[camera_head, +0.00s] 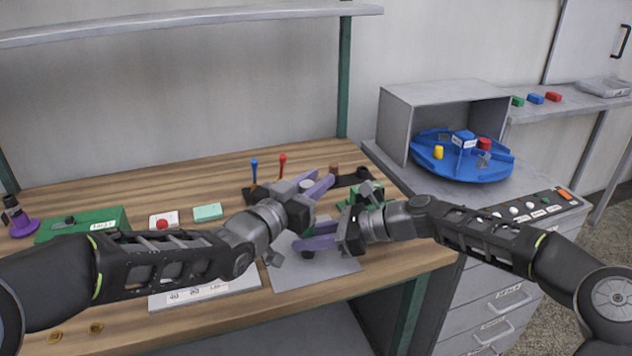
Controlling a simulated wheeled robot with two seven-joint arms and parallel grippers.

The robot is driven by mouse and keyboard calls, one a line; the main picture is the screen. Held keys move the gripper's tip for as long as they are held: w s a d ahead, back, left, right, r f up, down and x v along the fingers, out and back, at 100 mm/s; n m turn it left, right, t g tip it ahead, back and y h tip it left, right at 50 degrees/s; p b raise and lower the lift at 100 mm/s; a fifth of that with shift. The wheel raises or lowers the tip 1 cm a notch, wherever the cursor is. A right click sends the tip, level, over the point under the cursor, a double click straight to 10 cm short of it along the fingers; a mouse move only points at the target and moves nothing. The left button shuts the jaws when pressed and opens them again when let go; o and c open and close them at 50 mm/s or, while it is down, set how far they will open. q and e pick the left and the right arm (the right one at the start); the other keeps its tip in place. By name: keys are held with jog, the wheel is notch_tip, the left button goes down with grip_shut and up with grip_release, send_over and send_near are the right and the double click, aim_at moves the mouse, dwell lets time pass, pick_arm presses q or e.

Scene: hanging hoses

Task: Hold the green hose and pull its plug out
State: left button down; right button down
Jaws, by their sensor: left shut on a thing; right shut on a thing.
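My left gripper (318,186) has purple fingers that reach up and right over the back of the bench. It is shut on a small grey piece between the fingers, which I cannot identify. My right gripper (312,238) points left over a grey plate (318,275), lower in the picture. It is shut on a dark piece (307,253), mostly hidden by its fingers. A green part (368,195) shows behind my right wrist; I cannot tell whether it belongs to the green hose. No clear length of green hose or plug shows.
A blue lever (254,171) and a red lever (282,166) stand behind my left gripper. A green box (85,224), a red button (162,223) and a mint block (207,212) lie left. A blue turntable (450,172) sits right. The bench's front edge (410,284) is near.

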pick_arm(q)
notch_tip(320, 180, up, 3)
jog(key=shift+f, duration=0.1)
dwell(0.4)
pick_arm(e)
jog(key=c, duration=1.1)
grip_release()
jog(key=v, duration=1.2)
